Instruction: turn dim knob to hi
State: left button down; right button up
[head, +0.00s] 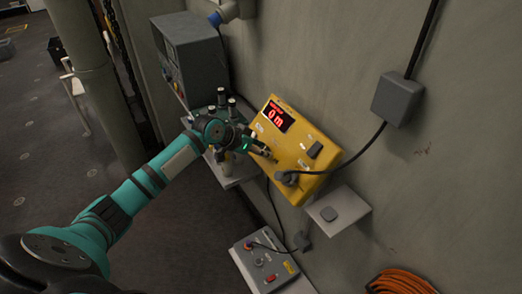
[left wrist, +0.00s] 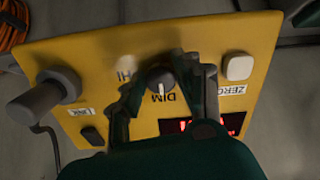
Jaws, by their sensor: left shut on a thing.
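A yellow box (head: 318,174) with a red display reading "0 m" is on the wall, tilted in the head view. In the left wrist view its face (left wrist: 225,55) carries a round dim knob (left wrist: 158,76) with a white mark that points down toward the "DIM" label. The "HI" label (left wrist: 125,75) lies to the left of the knob, partly washed out. My left gripper (head: 262,151) reaches the box face from the left. In the left wrist view its fingers (left wrist: 158,84) stand on both sides of the knob, shut on it. My right gripper is not in view.
A grey plug (head: 287,177) with a black cable sits in the box, close to my gripper. A grey instrument (head: 188,55) stands behind my wrist. A small shelf (head: 350,211), a grey control panel (head: 268,264) and an orange cable coil (head: 400,282) are lower down.

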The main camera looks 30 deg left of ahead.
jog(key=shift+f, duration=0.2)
pick_arm(q)
jog(key=m+b, duration=0.2)
jog(key=m, duration=0.2)
jog(key=shift+f+b, duration=0.1)
jog(key=shift+b, duration=0.2)
jog(key=m+b, duration=0.2)
jog(key=m, duration=0.2)
jog(key=m+b, duration=0.2)
jog(key=m, duration=0.2)
jog(key=shift+m, duration=0.4)
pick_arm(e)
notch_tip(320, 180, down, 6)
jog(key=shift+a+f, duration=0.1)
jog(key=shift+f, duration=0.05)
pick_arm(q)
jog(key=m+b, duration=0.1)
jog(key=m, duration=0.3)
jog(key=shift+w+m+t, duration=0.1)
jog(key=shift+m+t, duration=0.2)
jog(key=shift+t, duration=0.1)
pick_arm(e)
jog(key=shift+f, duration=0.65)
pick_arm(q)
jog(key=c, duration=0.9)
grip_release()
jog(key=shift+c, duration=0.2)
jog(key=shift+a+r, duration=0.1)
jog(key=shift+r, duration=0.15)
